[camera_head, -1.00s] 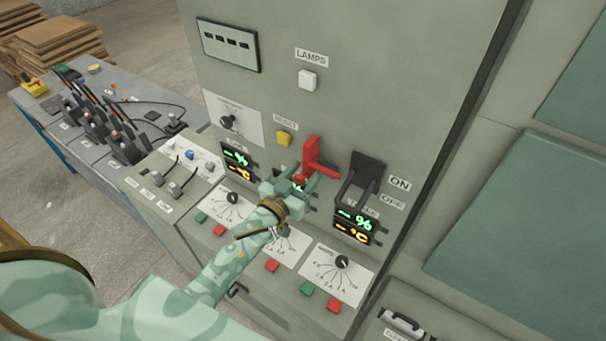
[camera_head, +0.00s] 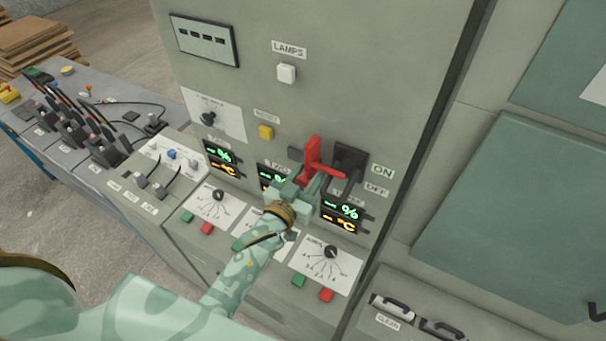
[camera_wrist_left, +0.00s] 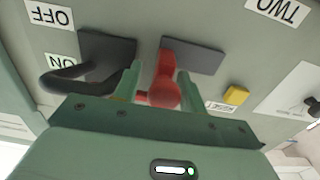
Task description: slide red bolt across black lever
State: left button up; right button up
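The red bolt (camera_head: 314,158) is on the grey cabinet front, its bar reaching right across the black lever (camera_head: 350,160) in the head view. The lever's handle points downward, partly hidden behind the red bar. My left gripper (camera_head: 308,185) is at the red bolt, just below it. In the left wrist view the bolt's red knob (camera_wrist_left: 164,92) sits between the two spread fingers of my left gripper (camera_wrist_left: 156,88). The picture-right finger is close to or touching the knob; a gap shows at the other finger. My right gripper is out of view.
A yellow button (camera_head: 265,132) is left of the bolt. ON and OFF labels (camera_head: 382,171) are right of the lever. A side console (camera_head: 70,125) with levers stands at the left.

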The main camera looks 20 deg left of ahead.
pick_arm(q)
jog(key=shift+o, duration=0.3)
jog(key=shift+d, duration=0.15)
jog(key=shift+s, duration=0.1)
jog(key=s+a+b, duration=0.2)
jog(key=s, duration=1.4)
jog(key=shift+a, duration=0.3)
